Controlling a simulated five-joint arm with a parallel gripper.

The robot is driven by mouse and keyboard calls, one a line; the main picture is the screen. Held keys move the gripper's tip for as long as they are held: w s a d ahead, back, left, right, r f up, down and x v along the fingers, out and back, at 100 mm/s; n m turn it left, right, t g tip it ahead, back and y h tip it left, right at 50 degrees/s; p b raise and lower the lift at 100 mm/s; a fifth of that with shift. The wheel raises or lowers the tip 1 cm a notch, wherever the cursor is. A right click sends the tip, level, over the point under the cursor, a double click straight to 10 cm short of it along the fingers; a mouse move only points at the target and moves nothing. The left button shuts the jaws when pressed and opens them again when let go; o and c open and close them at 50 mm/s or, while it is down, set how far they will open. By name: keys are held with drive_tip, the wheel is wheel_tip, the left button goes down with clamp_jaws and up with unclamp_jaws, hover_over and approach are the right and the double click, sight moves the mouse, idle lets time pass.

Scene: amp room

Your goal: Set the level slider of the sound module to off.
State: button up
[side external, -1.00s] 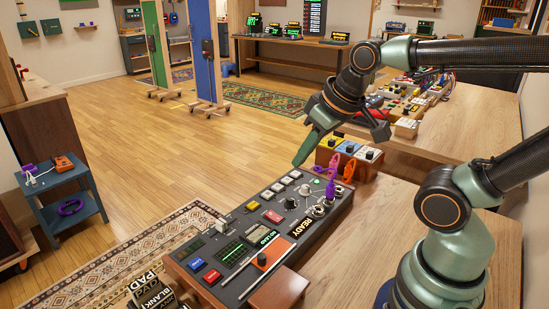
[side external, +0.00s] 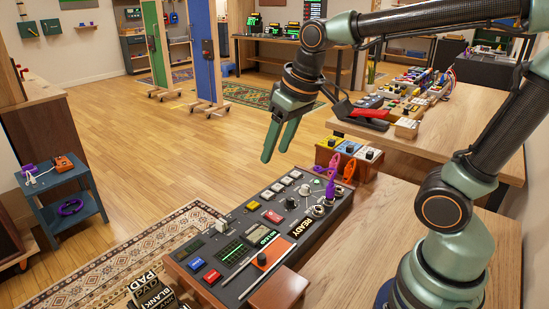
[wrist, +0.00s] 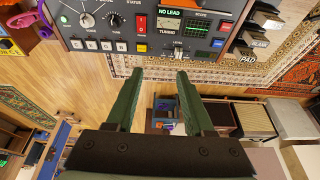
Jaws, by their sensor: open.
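The sound module (side external: 262,232) is a dark console with buttons, knobs and small screens on the wooden bench. Its level slider (side external: 222,227) has a pale cap near the left long edge. In the wrist view the slider (wrist: 178,53) sits at the module's lower edge, under a small label that seems to read LEVEL. My gripper (side external: 275,155) is open and empty, in the air above and behind the module, apart from it. In the wrist view its fingertips (wrist: 159,74) lie just below the module's edge. The slider's exact setting is too small to tell.
Purple and orange plugs (side external: 333,180) stand at the module's far end, beside a row of coloured pedals (side external: 350,152). A READY sign (side external: 306,227) and an orange panel with a knob (side external: 265,258) are on the module. Open floor lies beyond its left side.

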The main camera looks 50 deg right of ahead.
drive_tip(key=w+a+f+g, duration=0.2)
drive_tip(key=w+a+f, duration=0.1)
drive_tip(key=w, duration=0.4)
drive_tip(key=g, duration=0.2)
hover_over(221, 221)
wheel_tip(221, 221, down, 5)
wheel_tip(221, 221, down, 12)
drive_tip(key=shift+f, duration=0.15)
clamp_jaws()
idle(1.1)
